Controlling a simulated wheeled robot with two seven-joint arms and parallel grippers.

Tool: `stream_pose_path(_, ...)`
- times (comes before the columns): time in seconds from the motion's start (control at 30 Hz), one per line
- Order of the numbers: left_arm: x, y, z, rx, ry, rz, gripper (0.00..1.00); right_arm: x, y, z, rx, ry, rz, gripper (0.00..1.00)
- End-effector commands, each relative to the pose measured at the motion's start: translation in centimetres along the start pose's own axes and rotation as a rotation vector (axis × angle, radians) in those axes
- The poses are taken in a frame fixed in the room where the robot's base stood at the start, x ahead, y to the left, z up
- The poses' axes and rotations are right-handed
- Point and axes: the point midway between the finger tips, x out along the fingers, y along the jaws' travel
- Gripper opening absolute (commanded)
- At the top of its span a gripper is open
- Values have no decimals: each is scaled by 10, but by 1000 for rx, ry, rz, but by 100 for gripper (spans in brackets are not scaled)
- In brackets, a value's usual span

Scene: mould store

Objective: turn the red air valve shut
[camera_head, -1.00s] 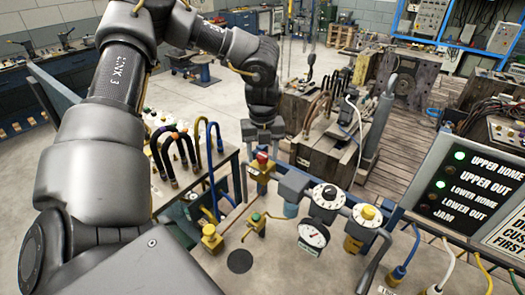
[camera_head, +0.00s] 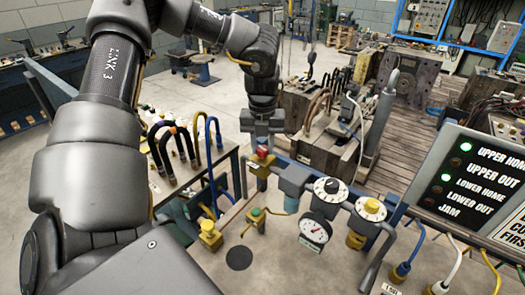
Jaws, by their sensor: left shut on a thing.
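The red air valve (camera_head: 262,152) stands on the pipework at the middle of the bench, its red top showing just below my left gripper. My left gripper (camera_head: 262,141) comes down from above and is shut on the red valve's handle. The fingers hide part of the handle, so its exact angle is hard to tell. My right gripper is not in view.
A pressure gauge (camera_head: 314,231), a black dial (camera_head: 331,189) and a yellow knob (camera_head: 372,206) sit right of the valve. Yellow valves (camera_head: 210,234) and curved hoses (camera_head: 172,152) lie left. An indicator panel (camera_head: 466,185) stands at right.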

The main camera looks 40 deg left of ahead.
Motion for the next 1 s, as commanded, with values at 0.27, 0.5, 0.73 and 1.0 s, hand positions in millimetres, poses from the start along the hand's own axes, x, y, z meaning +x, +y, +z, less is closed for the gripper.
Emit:
stream_pose_path(0.27,5,0,1,254,-5,1,9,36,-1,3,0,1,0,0)
stream_pose_path(0.5,3,0,0,483,-3,2,9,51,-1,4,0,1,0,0)
stream_pose_path(0.73,2,0,0,701,-1,2,9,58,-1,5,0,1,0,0)
stream_pose_path(1.0,0,0,0,955,2,1,9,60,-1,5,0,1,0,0)
